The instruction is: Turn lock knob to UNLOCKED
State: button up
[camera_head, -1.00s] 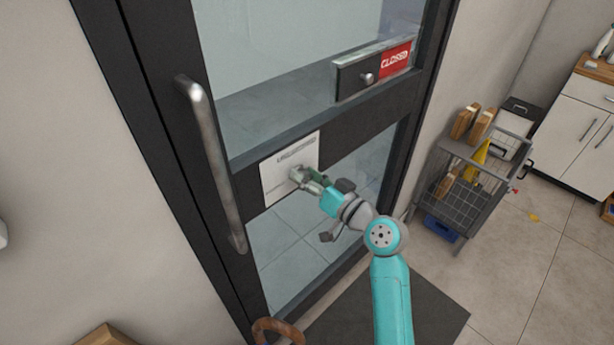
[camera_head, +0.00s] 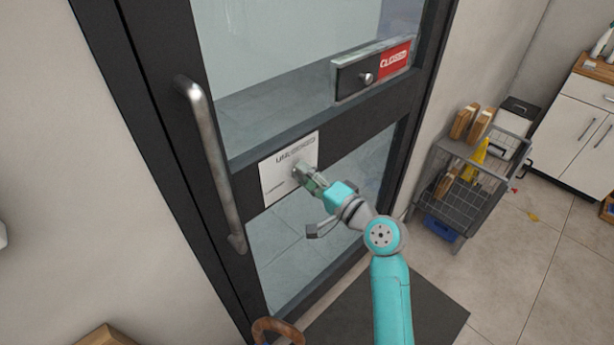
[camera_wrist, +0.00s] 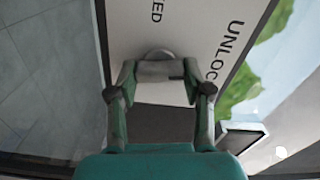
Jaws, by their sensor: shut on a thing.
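The white lock plate (camera_head: 272,187) is on the black middle rail of the glass door. In the head view its upper text starts with "UNL" and smaller text sits at the lower left. In the wrist view the plate (camera_wrist: 128,28) shows "UNLOC" at the right and letters ending in "ED" at the top. My gripper (camera_head: 306,180) is at the plate's right part and hides most of the knob there. In the wrist view my gripper (camera_wrist: 160,75) is shut on the grey lock knob (camera_wrist: 158,66), one finger on each side. The knob's pointing direction is not clear.
A long vertical door handle (camera_head: 212,165) stands left of the plate. A red CLOSED sign (camera_head: 396,60) with a small knob is above right. A wire cart (camera_head: 470,180) with goods stands right of the door. A dark mat (camera_head: 435,300) lies on the floor.

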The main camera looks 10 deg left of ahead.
jog(key=shift+m, duration=1.1)
jog(key=o, duration=1.2)
jog(key=shift+f, duration=0.1)
jog(key=shift+c, duration=0.2)
jog(key=shift+d, duration=0.1)
jog(key=v, duration=1.2)
